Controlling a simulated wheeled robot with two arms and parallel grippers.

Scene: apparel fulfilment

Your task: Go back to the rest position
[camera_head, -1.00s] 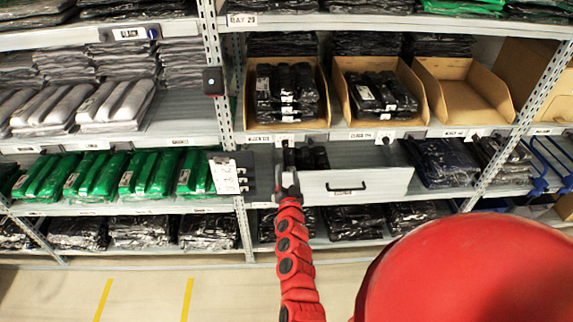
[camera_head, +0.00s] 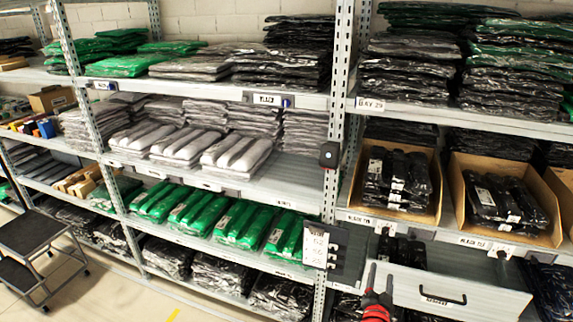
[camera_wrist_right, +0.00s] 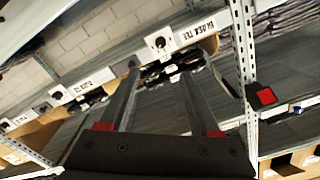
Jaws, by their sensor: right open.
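My right gripper (camera_head: 377,284) shows at the bottom of the head view, in front of the rack, just left of the pulled-out white drawer (camera_head: 455,298). Only its fingers and a short red part of the arm are in the picture. In the right wrist view its two long fingers (camera_wrist_right: 160,70) stand apart with nothing between them. Beyond the fingertips are a shelf edge with a label and dark packages (camera_wrist_right: 172,68). Whether the fingers touch the drawer cannot be told. My left gripper is in neither view.
Shelves hold green packs (camera_head: 238,218), grey packs (camera_head: 236,150) and cardboard bins (camera_head: 452,190) of black packs. A label board (camera_head: 322,247) hangs on the rack post left of my gripper. A step stool (camera_head: 35,245) stands at the left on open floor.

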